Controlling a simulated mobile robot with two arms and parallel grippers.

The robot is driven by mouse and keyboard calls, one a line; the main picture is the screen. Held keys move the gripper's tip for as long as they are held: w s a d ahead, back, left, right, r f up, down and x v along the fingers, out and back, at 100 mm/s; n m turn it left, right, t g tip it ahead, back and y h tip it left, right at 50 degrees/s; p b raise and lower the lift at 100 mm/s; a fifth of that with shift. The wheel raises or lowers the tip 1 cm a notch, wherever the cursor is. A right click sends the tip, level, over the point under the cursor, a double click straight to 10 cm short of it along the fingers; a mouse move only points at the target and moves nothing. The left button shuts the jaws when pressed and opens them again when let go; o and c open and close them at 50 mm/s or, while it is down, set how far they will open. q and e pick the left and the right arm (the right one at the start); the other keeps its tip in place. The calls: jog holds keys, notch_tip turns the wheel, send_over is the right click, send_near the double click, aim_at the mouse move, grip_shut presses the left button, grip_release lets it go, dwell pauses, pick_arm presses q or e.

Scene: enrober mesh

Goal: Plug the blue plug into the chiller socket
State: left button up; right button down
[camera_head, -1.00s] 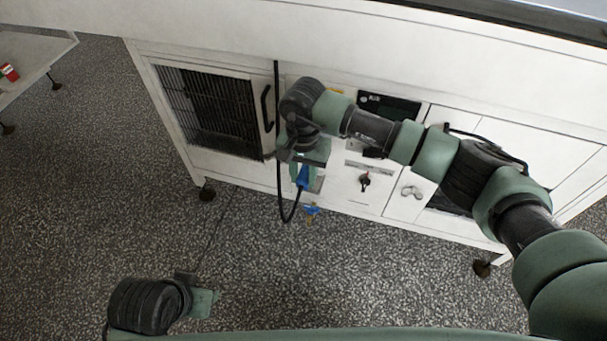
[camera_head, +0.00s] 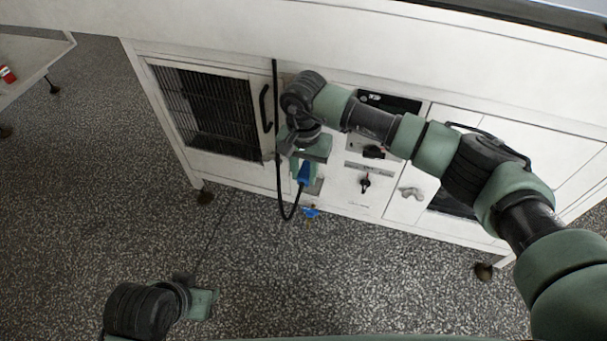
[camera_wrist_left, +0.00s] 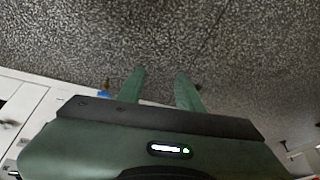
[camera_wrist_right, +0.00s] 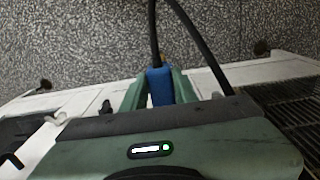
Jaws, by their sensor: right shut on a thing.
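The blue plug (camera_head: 304,173) hangs on a black cable in front of the white machine's lower front. My right gripper (camera_head: 299,168) is shut on it. In the right wrist view the blue plug (camera_wrist_right: 159,86) sits between the two green fingers, with its cable running up and away. The chiller socket cannot be made out; my right gripper and arm cover part of the panel. My left gripper (camera_head: 204,302) is empty over the floor at the lower left. In the left wrist view its fingers (camera_wrist_left: 160,80) stand apart.
The white machine (camera_head: 225,171) has a black grille (camera_head: 205,110) with a handle at left and a rotary switch (camera_head: 365,184) on its panel. A small blue and yellow item (camera_head: 311,211) shows below the panel. A white table (camera_head: 38,60) stands far left. The front floor is clear.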

aim_at(308, 164)
pick_arm(q)
jog(key=shift+w+d+f+b, duration=0.1)
jog(key=shift+w+f+b, duration=0.2)
jog(key=shift+w+b, duration=0.15)
pick_arm(e)
jog(key=shift+w+d, duration=0.15)
jog(key=shift+w, duration=0.4)
pick_arm(q)
jog(key=shift+w+d+t, duration=0.1)
jog(key=shift+w+t, duration=0.15)
jog(key=shift+t, duration=0.15)
pick_arm(e)
jog(key=shift+w, duration=0.1)
pick_arm(q)
jog(key=shift+w+d+r+t, duration=0.2)
jog(key=shift+w+r+t, duration=0.1)
jog(key=shift+w, duration=0.3)
pick_arm(e)
jog(key=shift+w, duration=0.1)
pick_arm(q)
jog(key=shift+w, duration=0.1)
pick_arm(e)
jog(key=shift+d, duration=0.1)
